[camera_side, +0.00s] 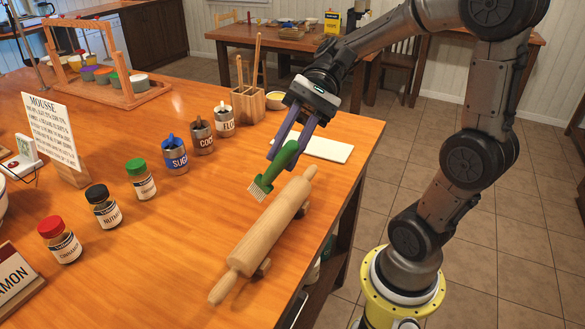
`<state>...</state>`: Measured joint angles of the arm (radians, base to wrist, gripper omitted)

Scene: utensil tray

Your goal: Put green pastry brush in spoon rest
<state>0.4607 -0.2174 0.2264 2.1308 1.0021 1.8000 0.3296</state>
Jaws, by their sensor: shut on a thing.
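The green pastry brush (274,170) has a green handle and pale bristles, which point down and to the left. My gripper (283,152) has purple fingers shut on its handle. The brush shows above the counter (215,245), behind the wooden rolling pin (270,225). I cannot tell the exact height of the bristles over the counter. I cannot identify a spoon rest for sure. A flat white slab (325,147) lies behind and to the right of my gripper, partly hidden by the fingers.
The rolling pin lies on small supports near the counter's right edge. Several labelled jars and tins stand to the left, including a blue sugar tin (175,154). A wooden utensil holder (248,104) and small bowl (276,100) stand behind. Bare counter lies left of the brush.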

